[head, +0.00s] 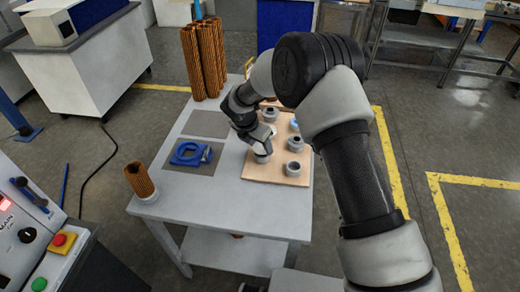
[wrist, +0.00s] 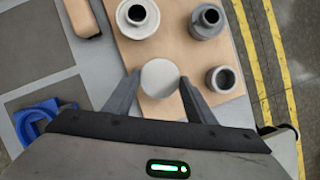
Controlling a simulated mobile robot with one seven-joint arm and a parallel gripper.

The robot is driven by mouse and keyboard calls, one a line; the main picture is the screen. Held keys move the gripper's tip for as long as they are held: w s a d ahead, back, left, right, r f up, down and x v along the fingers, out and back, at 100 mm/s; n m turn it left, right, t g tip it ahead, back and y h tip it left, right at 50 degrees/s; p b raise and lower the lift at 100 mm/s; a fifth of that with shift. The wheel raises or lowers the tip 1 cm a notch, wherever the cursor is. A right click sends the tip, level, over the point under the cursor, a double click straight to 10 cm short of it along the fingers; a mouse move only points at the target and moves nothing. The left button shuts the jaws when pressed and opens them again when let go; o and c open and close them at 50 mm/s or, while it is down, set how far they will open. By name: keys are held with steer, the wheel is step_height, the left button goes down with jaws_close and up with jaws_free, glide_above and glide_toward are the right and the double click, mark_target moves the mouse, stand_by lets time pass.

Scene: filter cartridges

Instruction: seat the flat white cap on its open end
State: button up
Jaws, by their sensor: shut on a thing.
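My gripper (head: 261,149) is low over the front left part of a light wooden board on the table. In the wrist view its two fingers (wrist: 160,88) are on either side of a flat, round white cap (wrist: 160,76), shut on it. The cap also shows under the gripper in the head view (head: 262,157). I cannot tell whether it touches the board. A brown, ribbed filter cartridge (head: 139,181) stands upright at the table's front left corner, open end up and with no cap on it.
The wooden board (head: 270,178) holds several grey and white fittings, one close right of my gripper (head: 293,169). A blue clamp (head: 190,153) lies on a grey mat left of the board. Tall brown cartridges (head: 203,60) stand at the back. The table's front strip (head: 210,205) is clear.

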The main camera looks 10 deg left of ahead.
mark_target(259, 149)
step_height(259, 149, up, 7)
steer(key=shift+f, duration=0.15)
steer(key=s+a+r+n+g+y+p, duration=0.1)
steer(key=s+a+r+n+y+p, duration=0.15)
steer(key=s+a+n, duration=0.65)
steer(key=s+a+r+n+g+y+p, duration=0.1)
steer(key=s+a+r+n+p, duration=0.2)
steer(key=s+a, duration=0.7)
steer(key=s+a+r+n+y+p, duration=0.15)
steer(key=s+a+n+p, duration=0.35)
steer(key=a, duration=0.8)
steer(key=shift+n+y, duration=0.5)
steer(key=shift+w+a+f+b, duration=0.1)
steer(key=shift+w+f+b, duration=0.1)
steer(key=shift+f+b, duration=0.9)
steer(key=shift+w+a+f+b, duration=0.1)
steer(key=shift+w+f+b, duration=0.1)
steer(key=shift+f+b, duration=0.9)
steer(key=shift+f, duration=0.7)
steer(key=o, duration=1.1)
steer(key=shift+r, duration=0.1)
